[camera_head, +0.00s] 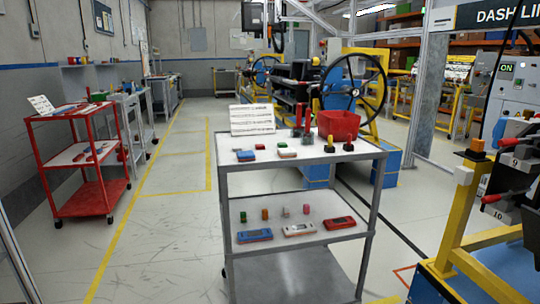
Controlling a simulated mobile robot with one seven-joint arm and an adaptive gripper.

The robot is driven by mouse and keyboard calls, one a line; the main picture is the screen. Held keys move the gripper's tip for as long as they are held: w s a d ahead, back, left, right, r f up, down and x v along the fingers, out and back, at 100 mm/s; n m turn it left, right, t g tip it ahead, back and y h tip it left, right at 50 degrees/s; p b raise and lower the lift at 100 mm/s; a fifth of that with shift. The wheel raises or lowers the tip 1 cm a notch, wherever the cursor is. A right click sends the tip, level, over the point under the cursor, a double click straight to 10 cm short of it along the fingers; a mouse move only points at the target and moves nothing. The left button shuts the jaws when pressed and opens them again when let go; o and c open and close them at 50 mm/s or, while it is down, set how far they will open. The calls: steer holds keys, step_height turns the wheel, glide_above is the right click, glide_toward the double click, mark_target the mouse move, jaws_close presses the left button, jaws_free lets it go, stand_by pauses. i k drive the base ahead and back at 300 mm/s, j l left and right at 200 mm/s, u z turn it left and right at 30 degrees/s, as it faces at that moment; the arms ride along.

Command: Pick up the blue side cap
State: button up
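A small flat blue piece (245,155) lies at the left of the top shelf of the grey cart (350,155). A longer blue piece with a dark window (254,235) lies at the left front of the cart's middle shelf. I cannot tell for sure which of these is the blue side cap. Both lie free with nothing on them. My gripper does not show in this view.
A red cart (78,160) stands left. A yellow-framed station (460,210) stands right. Floor between the carts is clear.

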mark_target(242, 156)
steer(key=z, duration=2.55)
steer(key=u, duration=2.65)
steer(key=i+l, duration=0.65)
